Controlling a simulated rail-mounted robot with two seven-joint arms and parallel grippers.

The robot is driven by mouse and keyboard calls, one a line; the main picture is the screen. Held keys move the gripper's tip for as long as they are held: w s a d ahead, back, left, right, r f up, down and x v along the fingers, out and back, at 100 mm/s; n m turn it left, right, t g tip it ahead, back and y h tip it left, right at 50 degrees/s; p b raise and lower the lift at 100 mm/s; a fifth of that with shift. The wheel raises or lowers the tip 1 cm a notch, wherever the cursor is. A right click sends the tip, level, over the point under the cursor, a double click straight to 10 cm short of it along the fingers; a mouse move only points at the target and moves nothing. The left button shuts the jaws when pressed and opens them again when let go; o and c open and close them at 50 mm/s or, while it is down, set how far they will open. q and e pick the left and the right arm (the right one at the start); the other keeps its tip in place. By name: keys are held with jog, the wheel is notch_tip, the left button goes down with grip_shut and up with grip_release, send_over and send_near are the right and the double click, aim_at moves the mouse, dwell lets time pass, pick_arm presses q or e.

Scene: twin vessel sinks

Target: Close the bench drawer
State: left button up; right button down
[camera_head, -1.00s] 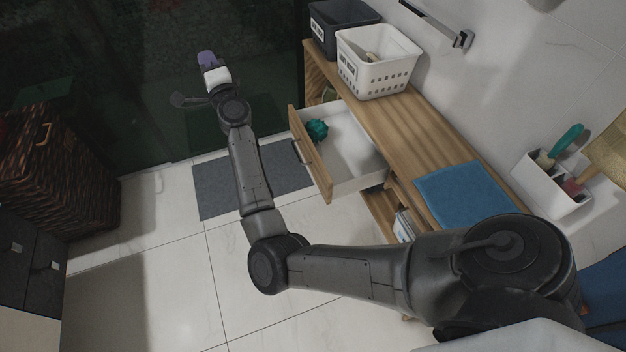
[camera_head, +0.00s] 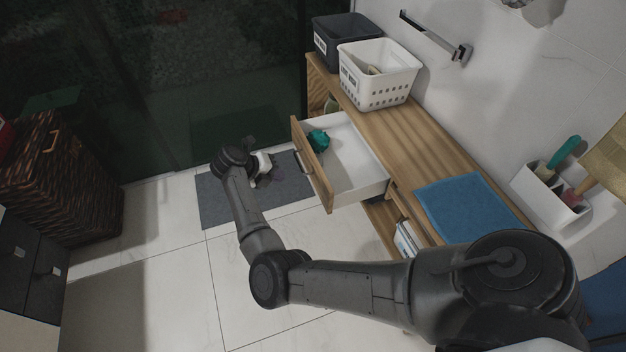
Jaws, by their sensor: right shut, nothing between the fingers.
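The bench drawer (camera_head: 314,168) is pulled out of the wooden bench (camera_head: 428,145), with its wooden front facing left and a dark handle on it. A teal ball-like item (camera_head: 319,140) lies inside near the front. My right gripper (camera_head: 272,172) is left of the drawer front, with a visible gap between them. It is small and partly hidden by my wrist; its fingers are shut and hold nothing. My left gripper is not in view.
A white basket (camera_head: 376,90) and a dark bin (camera_head: 333,45) stand on the bench's far end. A blue towel (camera_head: 465,205) lies on its near end. A grey mat (camera_head: 222,203) lies on the floor below my right wrist. A wicker hamper (camera_head: 65,185) stands at left.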

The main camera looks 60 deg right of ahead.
aim_at(322, 182)
jog(key=b+x, duration=0.1)
jog(key=x, duration=0.3)
jog(key=s+b+x, duration=0.1)
jog(key=b+x, duration=0.1)
jog(key=x, duration=0.2)
jog(key=r+b+x, duration=0.1)
jog(key=x, duration=0.3)
jog(key=shift+s+d+r, duration=0.1)
jog(key=shift+s+d, duration=0.05)
jog(key=shift+s, duration=0.2)
jog(key=shift+s+d+b, duration=0.3)
jog(key=shift+s+d, duration=0.05)
jog(key=shift+d, duration=0.05)
jog(key=shift+s+d+r, duration=0.1)
